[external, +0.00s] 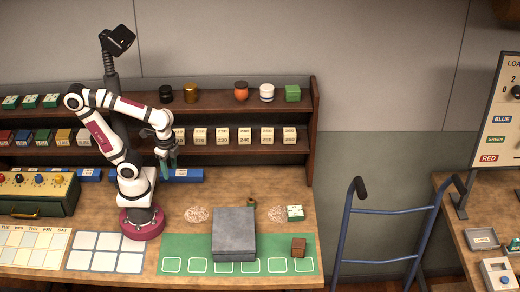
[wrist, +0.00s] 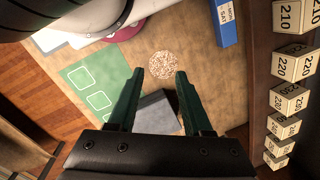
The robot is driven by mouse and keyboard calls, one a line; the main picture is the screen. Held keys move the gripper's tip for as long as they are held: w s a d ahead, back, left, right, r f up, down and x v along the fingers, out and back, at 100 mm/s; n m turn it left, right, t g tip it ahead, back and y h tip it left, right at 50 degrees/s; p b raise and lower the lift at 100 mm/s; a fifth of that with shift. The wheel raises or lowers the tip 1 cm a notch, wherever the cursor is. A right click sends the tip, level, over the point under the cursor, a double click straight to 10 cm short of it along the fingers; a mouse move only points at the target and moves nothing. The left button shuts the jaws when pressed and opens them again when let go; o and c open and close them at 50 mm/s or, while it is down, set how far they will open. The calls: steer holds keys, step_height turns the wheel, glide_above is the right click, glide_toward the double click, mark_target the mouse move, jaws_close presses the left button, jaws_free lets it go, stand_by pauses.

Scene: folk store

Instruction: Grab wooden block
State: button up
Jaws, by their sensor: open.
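A small brown wooden block (external: 298,247) sits on the right part of the green mat (external: 192,250), to the right of a large grey block (external: 233,234). My gripper (external: 170,165) is raised near the shelf, well to the left of and behind the wooden block. In the wrist view my gripper (wrist: 157,100) has its two dark green fingers spread apart with nothing held between them. The grey block (wrist: 155,112) shows below and between the fingers there. The wooden block cannot be made out in the wrist view.
A wooden shelf (external: 313,125) with numbered blocks, jars and a green block stands behind the table. Speckled round patches (external: 196,214) and a small green-and-white box (external: 295,212) lie near the mat. A blue box (wrist: 224,22) lies near the shelf. A blue-railed cart (external: 380,211) stands right of the table.

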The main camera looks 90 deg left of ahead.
steer(key=o, duration=0.7)
